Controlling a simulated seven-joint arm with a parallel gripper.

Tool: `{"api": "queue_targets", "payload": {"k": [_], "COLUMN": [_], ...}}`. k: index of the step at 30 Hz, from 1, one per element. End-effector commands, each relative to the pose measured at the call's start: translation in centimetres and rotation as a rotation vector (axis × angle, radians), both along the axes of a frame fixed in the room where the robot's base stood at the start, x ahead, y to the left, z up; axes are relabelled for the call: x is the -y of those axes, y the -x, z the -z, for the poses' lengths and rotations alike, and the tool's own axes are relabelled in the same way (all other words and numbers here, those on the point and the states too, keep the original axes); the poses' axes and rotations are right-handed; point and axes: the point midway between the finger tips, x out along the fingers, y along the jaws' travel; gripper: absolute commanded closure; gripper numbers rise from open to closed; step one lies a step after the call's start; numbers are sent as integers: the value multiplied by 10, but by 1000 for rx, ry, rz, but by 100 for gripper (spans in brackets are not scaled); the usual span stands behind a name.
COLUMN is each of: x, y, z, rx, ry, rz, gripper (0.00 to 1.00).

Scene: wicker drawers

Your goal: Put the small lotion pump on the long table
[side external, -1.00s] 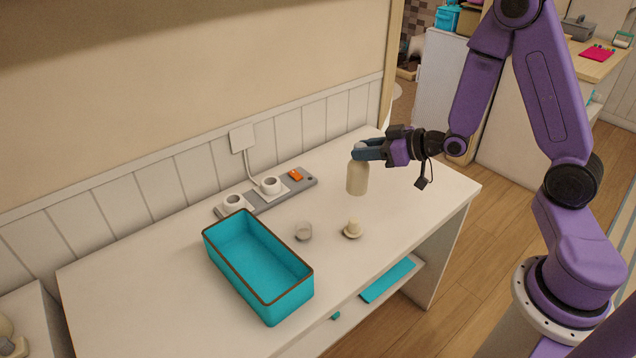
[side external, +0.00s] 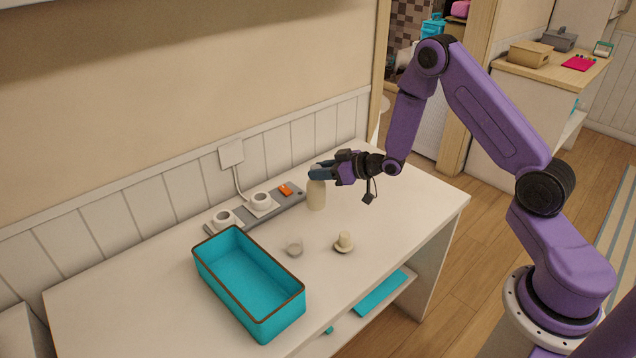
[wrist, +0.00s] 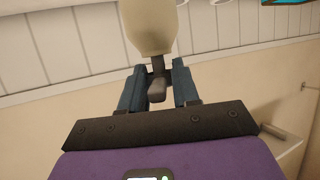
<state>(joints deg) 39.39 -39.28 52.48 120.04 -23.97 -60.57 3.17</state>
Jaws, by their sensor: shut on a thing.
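The small lotion pump (side external: 316,196) is a cream bottle, held upright at the back of the long white table (side external: 395,217), just right of the power strip. My gripper (side external: 319,172) is shut on its pump head from the right. In the wrist view the bottle body (wrist: 148,28) shows at the top, and the dark pump head (wrist: 157,86) lies between the two blue fingers. The bottle's base is at or very close to the tabletop; I cannot tell if it touches.
A grey power strip (side external: 237,218) with white plugs lies along the wall. The table's right part is clear.

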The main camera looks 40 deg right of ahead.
Motion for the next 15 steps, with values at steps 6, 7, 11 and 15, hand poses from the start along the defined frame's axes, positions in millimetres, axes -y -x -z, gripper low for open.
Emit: {"api": "queue_targets", "payload": {"k": [6,7,11,15], "x": [0,0,0,0], "y": [-11,-12,-15,-15], "z": [12,14,29,43], "rx": [2,2,-1,1], "ry": [-1,-1,-1,-1], "rz": [0,0,-1,0], "gripper": [100,100,100,100]}}
